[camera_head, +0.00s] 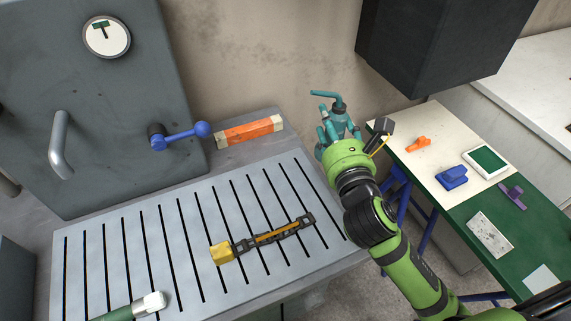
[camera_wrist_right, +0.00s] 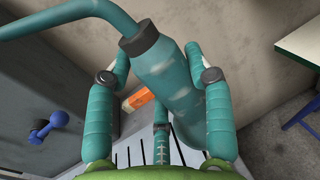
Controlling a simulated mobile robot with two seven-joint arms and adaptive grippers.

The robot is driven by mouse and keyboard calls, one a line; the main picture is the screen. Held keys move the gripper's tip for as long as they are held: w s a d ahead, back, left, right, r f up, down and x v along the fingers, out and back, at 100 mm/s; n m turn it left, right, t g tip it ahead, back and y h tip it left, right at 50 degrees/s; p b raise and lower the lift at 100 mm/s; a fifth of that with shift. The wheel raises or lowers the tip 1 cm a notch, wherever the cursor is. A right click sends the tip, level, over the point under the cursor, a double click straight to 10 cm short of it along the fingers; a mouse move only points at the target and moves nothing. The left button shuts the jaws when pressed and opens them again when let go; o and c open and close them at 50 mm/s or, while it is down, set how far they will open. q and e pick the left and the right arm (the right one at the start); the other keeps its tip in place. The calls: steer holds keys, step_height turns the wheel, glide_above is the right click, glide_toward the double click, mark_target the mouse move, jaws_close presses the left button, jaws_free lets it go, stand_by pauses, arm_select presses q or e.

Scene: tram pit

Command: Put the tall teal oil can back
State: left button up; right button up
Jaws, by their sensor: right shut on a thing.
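The tall teal oil can (camera_wrist_right: 187,84) has a dark collar and a long bent spout; its teal finish looks worn. My right gripper (camera_head: 338,126) is shut around the can's body, with teal fingers on both sides of it in the right wrist view. In the head view the can's bent spout (camera_head: 328,94) shows above the gripper. The can is held up in the air, near the right end of the slatted bench (camera_head: 150,235). Its lower part is partly hidden by the fingers. My left gripper is not in view.
An orange block with pale ends (camera_head: 250,131) lies at the bench's back. A white-and-green table (camera_head: 440,165) with several small items stands right. A dark box (camera_head: 440,45) hangs above.

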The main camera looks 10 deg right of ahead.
steer(key=shift+s, duration=0.1)
steer(key=w+a+f, duration=0.2)
steer(key=a+f, duration=0.1)
steer(key=w+a+f+b, duration=0.1)
steer(key=w+a+f, duration=0.2)
steer(key=f, duration=0.1)
steer(key=w+a+f+b, duration=0.1)
steer(key=w+a+f, duration=0.1)
steer(key=a+f, duration=0.1)
steer(key=shift+w+a+f, duration=0.1)
steer(key=shift+w+f, duration=0.15)
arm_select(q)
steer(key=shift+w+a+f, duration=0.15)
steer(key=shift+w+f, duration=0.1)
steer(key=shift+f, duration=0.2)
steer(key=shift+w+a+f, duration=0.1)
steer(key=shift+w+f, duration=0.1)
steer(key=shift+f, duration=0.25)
